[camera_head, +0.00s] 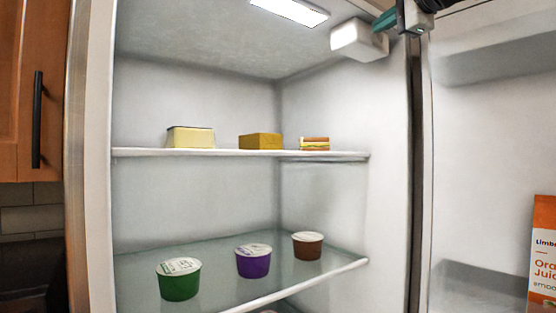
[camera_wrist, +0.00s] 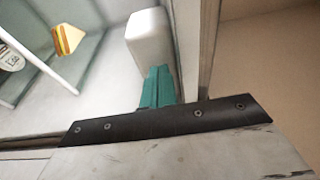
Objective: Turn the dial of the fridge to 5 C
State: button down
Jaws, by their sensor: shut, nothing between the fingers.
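The fridge (camera_head: 190,190) stands open, its inside lit by a ceiling lamp. A white box-shaped housing (camera_head: 358,40) is fixed high on the right inner wall and also shows in the wrist view (camera_wrist: 148,42). I cannot make out a dial face, numbers or a pointer on it in either view. My gripper (camera_head: 386,20) is at the upper right of the head view, just right of the housing. Its teal fingers (camera_wrist: 157,86) are closed together, with nothing between them. In the wrist view they lie against or just in front of the housing's near end; I cannot tell if they touch.
The upper shelf (camera_head: 240,153) holds a butter-like block, a yellow box and a sandwich (camera_head: 314,143). The lower glass shelf holds green, purple (camera_head: 253,262) and brown tubs. The open door at right holds an orange juice carton (camera_head: 542,260). The fridge's right frame edge is close beside my gripper.

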jog(key=shift+w+a, duration=0.3)
jog(key=shift+w, duration=0.1)
jog(key=shift+w+d+f, duration=0.1)
jog(key=shift+d, duration=0.05)
dwell(0.4)
jog(key=shift+f, duration=0.8)
dwell(0.3)
jog(key=shift+s+a, duration=0.25)
jog(key=shift+a, duration=0.1)
jog(key=d+v, duration=0.1)
jog(key=v, duration=0.5)
jog(key=shift+w, duration=0.35)
